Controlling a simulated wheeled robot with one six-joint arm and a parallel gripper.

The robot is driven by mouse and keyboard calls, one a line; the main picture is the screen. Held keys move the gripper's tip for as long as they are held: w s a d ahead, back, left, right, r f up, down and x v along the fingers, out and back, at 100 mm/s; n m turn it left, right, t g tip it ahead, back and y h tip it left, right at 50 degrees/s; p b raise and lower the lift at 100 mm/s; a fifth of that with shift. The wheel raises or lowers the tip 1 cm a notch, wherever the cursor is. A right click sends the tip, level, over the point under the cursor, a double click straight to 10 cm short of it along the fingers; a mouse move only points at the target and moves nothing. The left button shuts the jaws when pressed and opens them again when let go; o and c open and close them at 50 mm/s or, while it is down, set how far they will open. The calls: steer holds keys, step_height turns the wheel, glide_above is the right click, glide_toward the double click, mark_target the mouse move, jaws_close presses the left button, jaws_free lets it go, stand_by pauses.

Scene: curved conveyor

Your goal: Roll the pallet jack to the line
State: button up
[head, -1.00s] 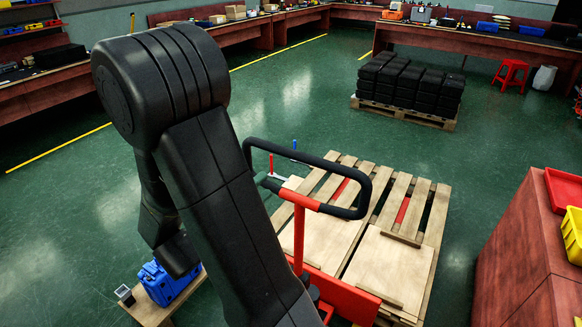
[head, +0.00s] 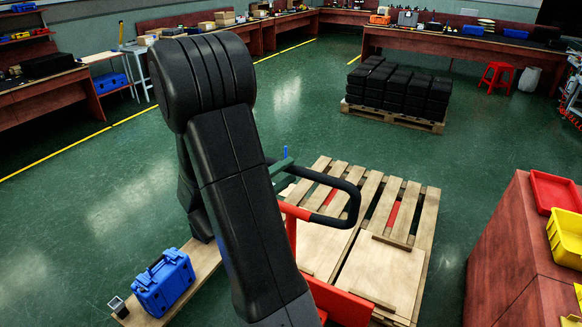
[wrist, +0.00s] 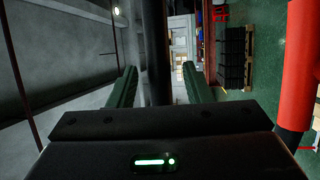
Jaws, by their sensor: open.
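The pallet jack has a red post and a black loop handle (head: 352,200); its red body (head: 342,302) stands at the near end of a wooden pallet (head: 425,240). Red shows between the pallet's slats. In the head view my gripper (head: 283,168) is mostly hidden behind my arm, by the handle's left side. In the wrist view my gripper (wrist: 158,88) is open, and a black bar (wrist: 155,45), seemingly the handle, runs between its green fingers. Contact cannot be told. The red post (wrist: 296,70) is at the right. A yellow floor line (head: 60,154) runs along the left.
A blue case (head: 163,283) rests on a wooden board at lower left. A pallet of black crates (head: 398,95) stands at the back. A reddish cabinet (head: 515,250) with red and yellow bins is at right. Workbenches line the walls.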

steer(key=shift+x, duration=1.05)
